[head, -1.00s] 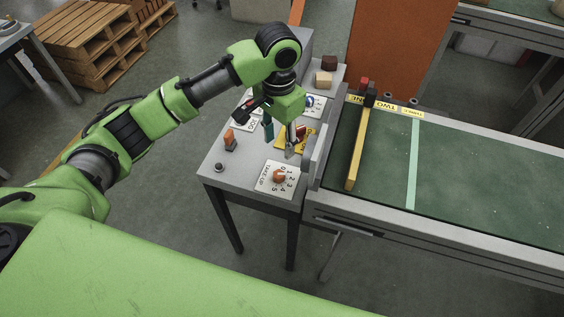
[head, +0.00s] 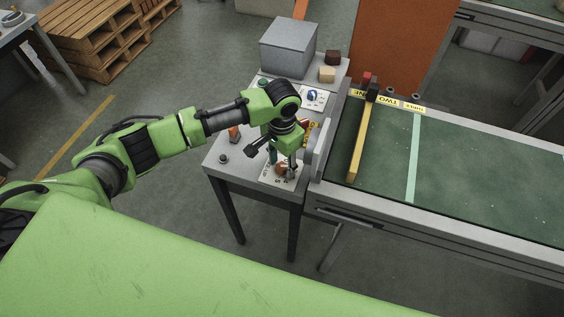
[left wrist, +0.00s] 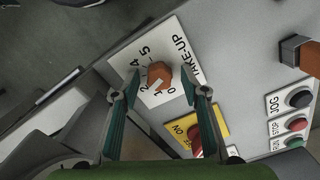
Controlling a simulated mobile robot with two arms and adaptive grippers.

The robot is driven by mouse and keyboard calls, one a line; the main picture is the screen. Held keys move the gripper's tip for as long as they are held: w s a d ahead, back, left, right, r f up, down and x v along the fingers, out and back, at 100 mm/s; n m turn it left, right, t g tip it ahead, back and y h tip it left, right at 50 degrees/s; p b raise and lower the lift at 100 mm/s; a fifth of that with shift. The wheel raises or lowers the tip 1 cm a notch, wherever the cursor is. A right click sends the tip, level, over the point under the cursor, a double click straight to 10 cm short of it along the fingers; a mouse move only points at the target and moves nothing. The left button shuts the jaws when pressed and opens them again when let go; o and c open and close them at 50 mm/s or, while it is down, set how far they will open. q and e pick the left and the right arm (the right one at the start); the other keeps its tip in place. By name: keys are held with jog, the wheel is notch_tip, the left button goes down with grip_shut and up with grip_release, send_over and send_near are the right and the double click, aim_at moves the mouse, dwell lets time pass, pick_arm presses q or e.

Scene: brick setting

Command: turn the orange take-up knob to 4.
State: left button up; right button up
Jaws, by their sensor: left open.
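The orange take-up knob (left wrist: 160,74) sits on a white plate (left wrist: 178,48) lettered TAKE-UP with a number scale. A pale mark on its lower side seems to face the low numbers, near 1 or 2; I cannot tell exactly. My left gripper (left wrist: 160,95) is open, one finger on either side of the knob in the left wrist view, with no clear contact. In the head view the gripper (head: 282,172) is over the knob, which it partly hides. My right gripper is not in view.
A yellow plate with a red switch (left wrist: 194,134), JOG, STOP and RUN buttons (left wrist: 297,124) and an orange part (left wrist: 300,52) are close by on the panel. A grey upright guard (head: 320,148) stands right of the gripper, beside the green conveyor belt (head: 470,180).

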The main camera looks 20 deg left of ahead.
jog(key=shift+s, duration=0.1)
pick_arm(q)
jog(key=c, duration=1.1)
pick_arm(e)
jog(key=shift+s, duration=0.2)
pick_arm(q)
jog(key=shift+r, duration=0.1)
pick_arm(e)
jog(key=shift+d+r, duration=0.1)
pick_arm(q)
jog(key=shift+r+m+p, duration=0.1)
jog(key=shift+m+p, duration=0.65)
jog(key=shift+m, duration=0.05)
jog(key=m+p, duration=0.1)
jog(key=m, duration=0.1)
jog(key=shift+m+p, duration=0.3)
jog(key=m+p, duration=0.1)
jog(key=m, duration=0.3)
jog(key=shift+m+p, duration=0.3)
jog(key=shift+p, duration=0.05)
jog(key=m, duration=0.5)
jog(key=shift+d+p, duration=0.1)
jog(key=shift+p, duration=0.3)
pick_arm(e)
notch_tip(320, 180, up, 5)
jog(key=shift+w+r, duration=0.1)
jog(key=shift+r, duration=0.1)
pick_arm(q)
jog(key=shift+m, duration=0.3)
